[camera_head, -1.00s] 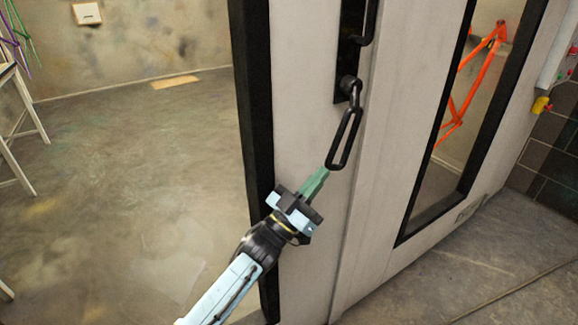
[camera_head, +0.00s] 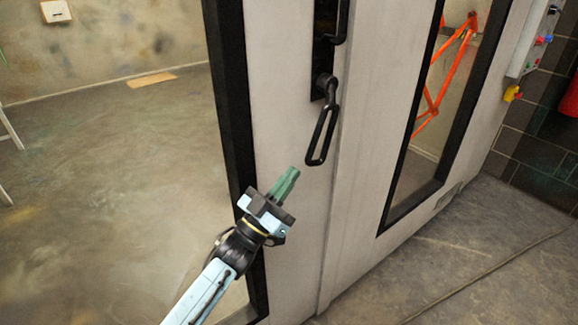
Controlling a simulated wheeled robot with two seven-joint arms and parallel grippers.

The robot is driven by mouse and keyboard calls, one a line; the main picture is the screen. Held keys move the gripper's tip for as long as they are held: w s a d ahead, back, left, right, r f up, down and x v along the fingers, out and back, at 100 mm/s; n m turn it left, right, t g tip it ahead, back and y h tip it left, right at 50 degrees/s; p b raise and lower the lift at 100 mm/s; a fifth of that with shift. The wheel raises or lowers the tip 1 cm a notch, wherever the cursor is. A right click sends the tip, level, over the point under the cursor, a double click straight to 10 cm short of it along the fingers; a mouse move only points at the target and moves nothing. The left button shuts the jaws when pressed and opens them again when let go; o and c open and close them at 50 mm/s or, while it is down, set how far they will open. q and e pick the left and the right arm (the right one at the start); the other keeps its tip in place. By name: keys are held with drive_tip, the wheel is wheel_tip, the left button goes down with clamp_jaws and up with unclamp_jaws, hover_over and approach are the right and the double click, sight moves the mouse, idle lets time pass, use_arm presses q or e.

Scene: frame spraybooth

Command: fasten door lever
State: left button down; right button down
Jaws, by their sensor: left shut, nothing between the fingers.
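The black door lever (camera_head: 322,128) is a long loop on the pale door (camera_head: 285,70). It hangs down from its pivot on a black plate (camera_head: 322,50), leaning slightly to the left at the bottom. My left gripper (camera_head: 292,172), with green fingers, is shut and empty. In the picture it sits just below and left of the lever's lower end, with a small gap between them. How far it stands off the door is hard to tell. My right gripper is out of view.
A black-framed window (camera_head: 420,130) in the door shows an orange frame (camera_head: 445,75) behind it. A black edge post (camera_head: 230,110) borders the open room at left. A control box (camera_head: 535,40) is on the right wall. The floor at lower right (camera_head: 460,270) holds only a thin cable.

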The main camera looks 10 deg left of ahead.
use_arm(q)
drive_tip(key=r+v, duration=0.1)
drive_tip(key=v, duration=1)
drive_tip(key=s+a+f+n+g+y, duration=0.2)
drive_tip(key=s+a+f+y, duration=0.15)
drive_tip(key=f, duration=0.75)
drive_tip(key=s+a+f+n+g+y, duration=0.1)
drive_tip(key=s+a+f+g+y, duration=0.3)
drive_tip(key=f, duration=0.8)
drive_tip(key=s+a+f+n+g+y, duration=0.15)
drive_tip(key=f+y, duration=0.35)
drive_tip(key=f, duration=0.6)
drive_tip(key=s+a+f+g+y, duration=0.1)
drive_tip(key=s+a+f+g, duration=0.15)
drive_tip(key=s+f, duration=0.4)
drive_tip(key=s+a+f+g+y, duration=0.1)
drive_tip(key=s+f+g, duration=0.2)
drive_tip(key=s+f, duration=0.35)
drive_tip(key=s+a+f+g, duration=0.2)
drive_tip(key=s+f+g, duration=0.1)
drive_tip(key=s, duration=0.8)
drive_tip(key=s+a+f+g+y, duration=0.1)
drive_tip(key=s+a+f+g, duration=0.1)
drive_tip(key=s, duration=0.9)
drive_tip(key=shift+s+f+g+b, duration=0.15)
drive_tip(key=shift+f+g+b, duration=0.15)
drive_tip(key=shift+f+g, duration=0.3)
drive_tip(key=shift+a+n, duration=0.15)
drive_tip(key=shift+n, duration=0.1)
